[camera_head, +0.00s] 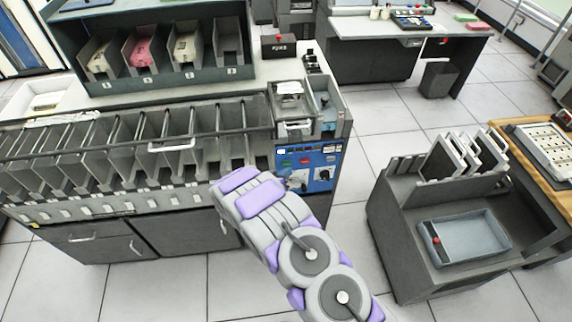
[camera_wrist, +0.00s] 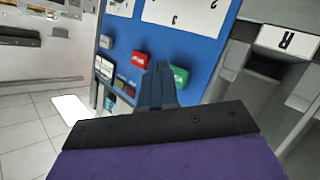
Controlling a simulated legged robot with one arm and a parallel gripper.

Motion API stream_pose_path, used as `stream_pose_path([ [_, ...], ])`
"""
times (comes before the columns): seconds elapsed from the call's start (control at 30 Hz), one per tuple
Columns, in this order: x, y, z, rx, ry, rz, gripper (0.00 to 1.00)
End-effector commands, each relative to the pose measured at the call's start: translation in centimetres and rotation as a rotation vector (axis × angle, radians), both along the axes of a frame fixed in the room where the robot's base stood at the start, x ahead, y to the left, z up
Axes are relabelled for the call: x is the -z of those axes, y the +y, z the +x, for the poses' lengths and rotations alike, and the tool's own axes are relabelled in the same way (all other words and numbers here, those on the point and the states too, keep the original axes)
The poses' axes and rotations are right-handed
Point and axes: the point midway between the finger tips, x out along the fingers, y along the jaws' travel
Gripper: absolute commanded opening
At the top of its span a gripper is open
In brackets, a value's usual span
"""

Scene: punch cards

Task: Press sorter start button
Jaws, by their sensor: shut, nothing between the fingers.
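The sorter's blue control panel (camera_head: 322,172) is at the right end of the long grey sorter (camera_head: 150,150) in the head view. It carries a green button (camera_head: 284,162) and a red button (camera_head: 304,161). In the wrist view, the panel appears turned over, with the green button (camera_wrist: 180,77) just right of my fingertips and the red button (camera_wrist: 140,60) just left and above. Their labels are too small to read surely. My gripper (camera_wrist: 158,72) is shut and empty, pointing at the panel between these two buttons. I cannot tell whether it touches the panel.
The sorter's row of card pockets stretches left. A shelf unit (camera_head: 150,75) with card bins stands behind it. A dark cart (camera_head: 400,235) with a blue-grey tray (camera_head: 470,238) stands at the right. Tiled floor (camera_head: 385,130) is clear between the sorter and the cart.

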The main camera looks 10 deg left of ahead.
Motion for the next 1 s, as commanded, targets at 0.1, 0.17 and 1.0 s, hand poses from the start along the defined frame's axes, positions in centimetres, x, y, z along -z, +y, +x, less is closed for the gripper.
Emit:
stream_pose_path([
  [0.1, 0.00, 0.00, 0.00, 0.000, 0.000, 0.000, 0.00],
  [0.17, 0.00, 0.00, 0.00, 0.000, 0.000, 0.000, 0.00],
  [1.0, -0.24, 0.14, 0.62, 0.000, 0.000, 0.000, 0.00],
])
